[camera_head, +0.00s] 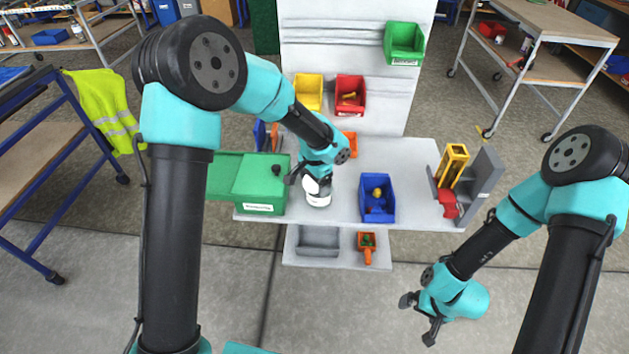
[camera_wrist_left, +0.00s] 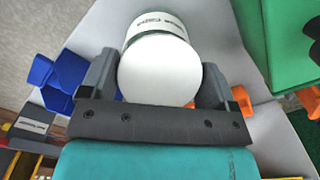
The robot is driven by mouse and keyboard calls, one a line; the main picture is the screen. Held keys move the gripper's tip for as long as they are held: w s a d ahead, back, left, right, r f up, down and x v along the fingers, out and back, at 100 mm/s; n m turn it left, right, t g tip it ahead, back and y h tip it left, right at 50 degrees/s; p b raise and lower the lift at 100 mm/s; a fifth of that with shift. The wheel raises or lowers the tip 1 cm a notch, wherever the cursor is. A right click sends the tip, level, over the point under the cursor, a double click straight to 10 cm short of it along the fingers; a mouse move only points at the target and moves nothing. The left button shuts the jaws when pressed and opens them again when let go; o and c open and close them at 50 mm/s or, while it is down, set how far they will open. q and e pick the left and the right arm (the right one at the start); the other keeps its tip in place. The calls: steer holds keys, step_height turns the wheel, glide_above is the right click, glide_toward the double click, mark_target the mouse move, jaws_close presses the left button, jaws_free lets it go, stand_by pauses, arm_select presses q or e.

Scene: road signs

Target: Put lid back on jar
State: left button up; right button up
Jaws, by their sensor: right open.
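A white jar (camera_head: 318,198) with a printed label stands on the grey table, right of the green box. My left gripper (camera_head: 315,181) is over its top, pointing down. In the left wrist view, the round white lid (camera_wrist_left: 158,76) is between the two fingers of my left gripper (camera_wrist_left: 158,82), which press against its sides. The labelled jar (camera_wrist_left: 154,24) shows just behind the lid; I cannot tell whether the lid touches it. My right gripper (camera_head: 417,320) is open and empty, low at the right, away from the table.
A green box (camera_head: 260,184) with a black knob stands close left of the jar. A blue bin (camera_head: 377,198) stands to its right. An orange bin (camera_head: 350,143) is behind. A grey holder (camera_head: 480,180) with yellow and red parts is at the table's right end.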

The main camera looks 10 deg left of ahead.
arm_select(q)
steer(key=c, duration=0.5)
steer(key=shift+r, duration=0.1)
steer(key=shift+c, duration=0.2)
steer(key=shift+r, duration=1.35)
steer(key=s+d+r, duration=0.2)
steer(key=s+d, duration=0.1)
steer(key=s, duration=1.2)
steer(key=shift+s+d, duration=0.2)
steer(key=shift+s, duration=0.15)
